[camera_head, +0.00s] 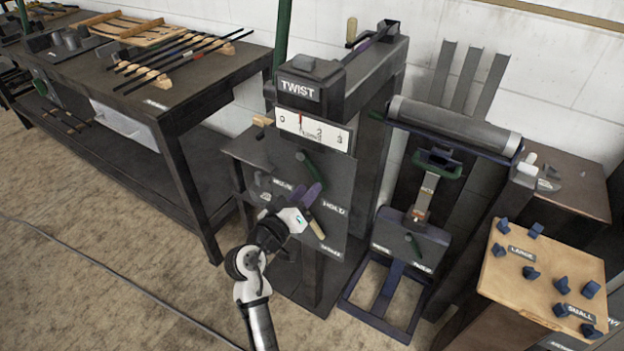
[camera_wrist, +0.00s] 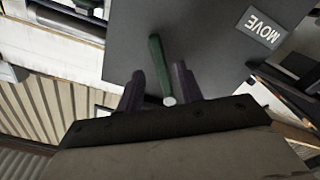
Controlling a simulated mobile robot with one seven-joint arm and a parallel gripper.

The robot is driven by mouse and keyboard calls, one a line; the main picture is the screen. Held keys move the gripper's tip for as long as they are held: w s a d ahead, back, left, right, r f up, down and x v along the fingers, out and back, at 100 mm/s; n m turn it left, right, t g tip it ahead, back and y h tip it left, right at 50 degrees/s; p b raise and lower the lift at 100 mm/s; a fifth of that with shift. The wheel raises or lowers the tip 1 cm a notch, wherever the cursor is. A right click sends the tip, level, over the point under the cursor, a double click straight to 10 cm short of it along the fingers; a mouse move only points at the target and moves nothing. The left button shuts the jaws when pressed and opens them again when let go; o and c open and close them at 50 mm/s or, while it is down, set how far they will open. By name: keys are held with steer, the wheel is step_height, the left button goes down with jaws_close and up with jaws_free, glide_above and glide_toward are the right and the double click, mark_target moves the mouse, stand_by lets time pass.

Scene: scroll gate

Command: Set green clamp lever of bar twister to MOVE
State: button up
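The bar twister (camera_head: 362,125) stands in the middle of the head view, with a TWIST sign and a numbered scale. Its green clamp lever (camera_head: 307,165) is on the dark front panel below the scale, above and between the MOVE label (camera_head: 282,185) and the HOLD label (camera_head: 334,208). My gripper (camera_head: 312,194) is at the panel, just below the lever. In the wrist view my gripper (camera_wrist: 159,85) is open, its purple fingers apart. The green lever (camera_wrist: 157,65) shows between them with its pale round end, with gaps visible. The MOVE label (camera_wrist: 263,27) appears upside down there.
A wooden-handled lever (camera_head: 316,228) is low on the same panel, close to my gripper. A second machine with a roller (camera_head: 455,125) stands to the right. A workbench (camera_head: 190,100) with rods is at left. A wooden board (camera_head: 545,270) with blue pieces is at right.

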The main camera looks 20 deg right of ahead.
mark_target(316, 180)
steer(key=x, duration=0.3)
steer(key=shift+w+d+p, duration=0.1)
steer(key=shift+w+p, duration=0.05)
steer(key=shift+p, duration=0.15)
jaws_close()
